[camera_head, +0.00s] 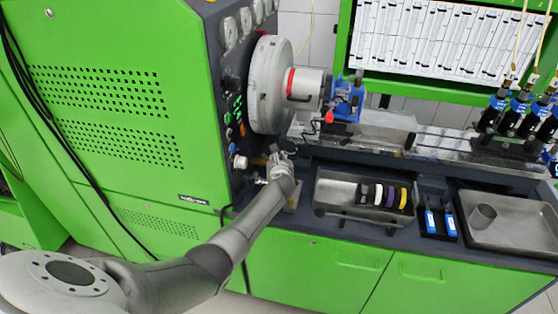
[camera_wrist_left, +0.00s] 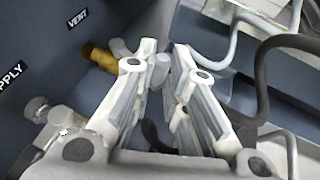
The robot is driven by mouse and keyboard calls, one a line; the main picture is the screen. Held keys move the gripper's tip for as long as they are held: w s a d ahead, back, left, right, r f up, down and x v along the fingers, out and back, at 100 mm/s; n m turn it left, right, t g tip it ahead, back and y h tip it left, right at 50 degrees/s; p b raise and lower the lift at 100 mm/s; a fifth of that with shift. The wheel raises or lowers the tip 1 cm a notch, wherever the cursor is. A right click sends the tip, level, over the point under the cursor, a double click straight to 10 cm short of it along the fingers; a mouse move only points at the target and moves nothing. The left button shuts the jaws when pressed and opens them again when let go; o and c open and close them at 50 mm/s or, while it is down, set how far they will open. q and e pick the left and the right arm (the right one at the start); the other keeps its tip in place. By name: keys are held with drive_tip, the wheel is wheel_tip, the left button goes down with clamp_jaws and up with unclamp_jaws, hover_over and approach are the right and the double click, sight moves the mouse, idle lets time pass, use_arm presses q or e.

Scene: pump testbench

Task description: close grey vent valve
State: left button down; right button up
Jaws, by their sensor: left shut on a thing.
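The grey vent valve shows in the left wrist view. Its brass stem (camera_wrist_left: 100,58) comes out of the dark panel beside the VENT label (camera_wrist_left: 77,20), and a grey handle part (camera_wrist_left: 158,72) lies between my fingertips. My left gripper (camera_wrist_left: 162,62) is shut on this grey part. In the head view my left gripper (camera_head: 277,157) is at the lower right side of the green cabinet, close to the panel. My gripper and arm hide the valve there. The handle's exact angle is hard to tell. My right gripper is not in view.
A second valve fitting (camera_wrist_left: 42,110) is left of my gripper, by the SUPPLY label. Grey hoses (camera_wrist_left: 262,75) run close on the right. In the head view, a metal tray (camera_head: 345,190) with coloured rings and blue items (camera_head: 440,222) are to the right.

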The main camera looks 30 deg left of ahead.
use_arm(q)
drive_tip(key=shift+s+a, duration=0.15)
drive_tip(key=shift+a, duration=0.35)
idle(0.3)
drive_tip(key=c, duration=1.6)
unclamp_jaws()
drive_tip(key=shift+o, duration=0.7)
drive_tip(key=shift+a+f, duration=0.1)
drive_tip(key=shift+a, duration=0.1)
drive_tip(key=shift+d, duration=0.25)
drive_tip(key=v, duration=1.2)
drive_tip(key=shift+f, duration=0.15)
